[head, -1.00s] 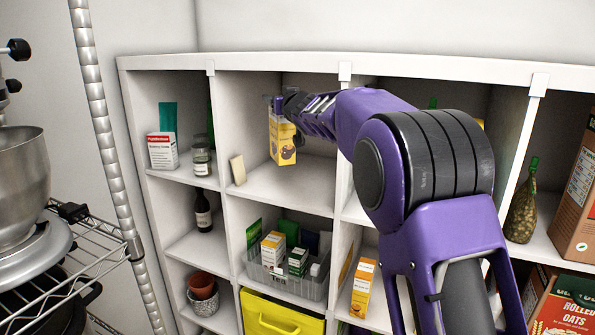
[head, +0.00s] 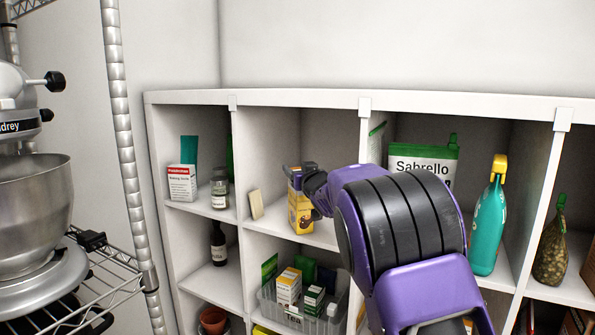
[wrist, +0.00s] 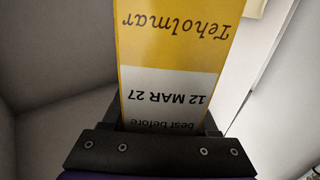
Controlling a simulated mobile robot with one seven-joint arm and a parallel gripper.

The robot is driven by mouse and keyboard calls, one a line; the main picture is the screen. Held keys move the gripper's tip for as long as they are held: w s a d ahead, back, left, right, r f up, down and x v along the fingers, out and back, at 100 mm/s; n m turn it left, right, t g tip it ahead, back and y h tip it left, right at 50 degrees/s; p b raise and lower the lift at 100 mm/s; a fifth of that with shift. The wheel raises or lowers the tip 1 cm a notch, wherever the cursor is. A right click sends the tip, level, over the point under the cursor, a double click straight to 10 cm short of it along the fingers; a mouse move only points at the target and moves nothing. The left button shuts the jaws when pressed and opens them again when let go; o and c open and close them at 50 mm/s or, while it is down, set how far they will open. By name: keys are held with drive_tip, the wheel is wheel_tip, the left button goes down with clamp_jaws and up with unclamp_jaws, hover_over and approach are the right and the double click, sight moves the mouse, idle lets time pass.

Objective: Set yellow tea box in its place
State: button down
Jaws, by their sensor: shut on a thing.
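The yellow tea box (head: 300,213) is upright in the upper compartment, second column from the left. Its front has a dark brown picture. In the wrist view the box (wrist: 180,55) shows upside-down "Teholmar" print and a white date panel. My gripper (head: 300,177) is shut on its upper end. The box's lower end is close to the shelf board (head: 283,227); I cannot tell whether it touches. A grey bin (head: 293,316) labelled TEA, holding several small boxes and packets, stands in the compartment below.
A small beige block (head: 256,204) stands left of the held box. A white divider (head: 361,135) separates this compartment from one with a Sabrello bag (head: 422,165) and a teal bottle (head: 488,225). A wire rack (head: 95,290) with a mixer stands at the left.

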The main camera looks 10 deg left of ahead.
drive_tip(key=shift+c, duration=0.8)
unclamp_jaws()
drive_tip(key=shift+f, duration=0.1)
drive_tip(key=shift+r, duration=0.2)
drive_tip(key=b+v, duration=0.2)
drive_tip(key=v, duration=1)
drive_tip(key=shift+d, duration=0.1)
